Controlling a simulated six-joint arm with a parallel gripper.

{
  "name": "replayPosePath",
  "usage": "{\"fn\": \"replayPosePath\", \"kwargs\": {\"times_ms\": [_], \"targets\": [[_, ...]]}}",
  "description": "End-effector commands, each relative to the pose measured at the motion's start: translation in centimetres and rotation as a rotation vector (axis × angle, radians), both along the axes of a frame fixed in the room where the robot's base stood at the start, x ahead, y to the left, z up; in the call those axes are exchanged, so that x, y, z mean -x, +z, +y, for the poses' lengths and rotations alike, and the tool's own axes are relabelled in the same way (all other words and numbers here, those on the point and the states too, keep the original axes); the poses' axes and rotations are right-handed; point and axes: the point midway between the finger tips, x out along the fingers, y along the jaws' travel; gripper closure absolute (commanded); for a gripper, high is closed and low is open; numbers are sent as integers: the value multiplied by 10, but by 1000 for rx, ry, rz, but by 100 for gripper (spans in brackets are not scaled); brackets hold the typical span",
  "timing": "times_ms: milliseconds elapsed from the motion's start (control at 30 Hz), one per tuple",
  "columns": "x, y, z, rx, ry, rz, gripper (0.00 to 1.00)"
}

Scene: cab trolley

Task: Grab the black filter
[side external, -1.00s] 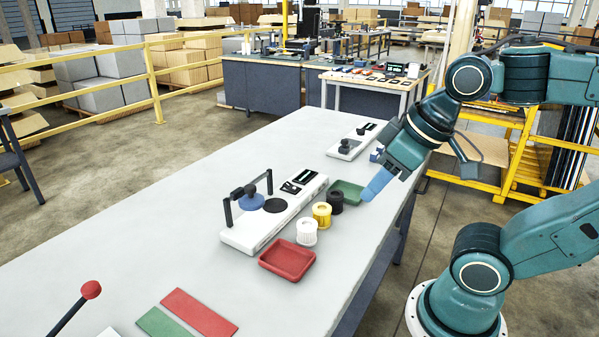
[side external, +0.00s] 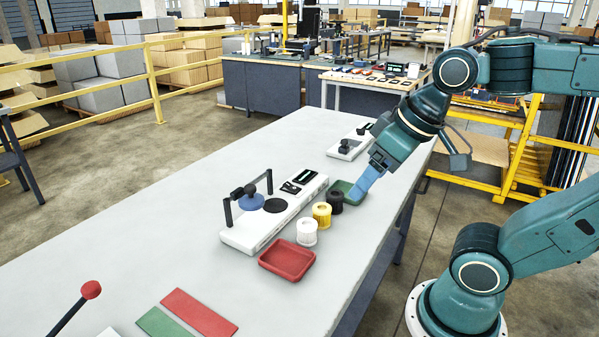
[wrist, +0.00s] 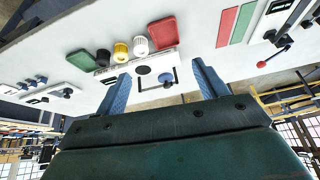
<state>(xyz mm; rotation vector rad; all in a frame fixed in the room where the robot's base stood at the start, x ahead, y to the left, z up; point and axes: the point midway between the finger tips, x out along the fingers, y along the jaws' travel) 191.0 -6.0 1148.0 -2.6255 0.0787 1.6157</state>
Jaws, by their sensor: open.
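The black filter (side external: 336,202) stands upright on the grey-white table, between the yellow filter (side external: 321,214) and the green tray (side external: 345,191). It also shows in the wrist view (wrist: 103,57), beyond my left-hand finger. The white filter (side external: 307,232) stands on the other side of the yellow one. My gripper (side external: 359,196) is over the green tray, just right of the black filter and apart from it. In the wrist view the two blue fingers (wrist: 160,85) are spread wide with nothing held between them.
A red tray (side external: 287,260) lies at the near end of the filter row. A white test device (side external: 262,225) with a black frame and blue disc stands left of the filters. Red and green plates (side external: 199,314) lie nearer. The table's left side (side external: 180,215) is clear.

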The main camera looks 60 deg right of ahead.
Motion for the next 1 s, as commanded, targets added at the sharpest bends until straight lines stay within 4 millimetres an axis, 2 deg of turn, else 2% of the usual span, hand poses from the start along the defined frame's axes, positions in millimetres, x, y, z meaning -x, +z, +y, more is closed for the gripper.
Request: {"fn": "replayPosePath", "kwargs": {"times_ms": [267,533,767,1000], "targets": [[-39,7,-23,-68,-231,76,28],[-82,4,-59,-143,-501,151,28],[-116,-8,-96,-203,-735,210,28],[-146,-31,-142,-260,-981,268,28]]}}
